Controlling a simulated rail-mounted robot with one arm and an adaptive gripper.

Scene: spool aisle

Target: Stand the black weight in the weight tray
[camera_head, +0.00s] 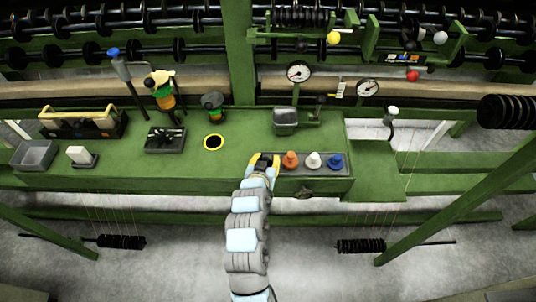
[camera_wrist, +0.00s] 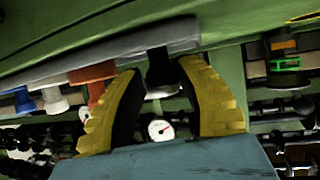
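The black weight (camera_wrist: 160,68) shows in the wrist view between my fingertips, at the end of the grey weight tray (camera_wrist: 122,52). It seems to meet the tray, but I cannot tell whether it is seated. My gripper (camera_wrist: 159,66) is around it, with narrow gaps beside the weight, so the fingers look open. In the head view my gripper (camera_head: 263,160) is at the left end of the weight tray (camera_head: 323,172) and mostly hides the black weight. Orange (camera_head: 290,160), white (camera_head: 313,160) and blue (camera_head: 336,161) weights stand upright in a row to its right.
A grey block-shaped fixture (camera_head: 285,121) and dial gauges (camera_head: 299,72) stand behind the tray. The bench top between my gripper and the hole is clear.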

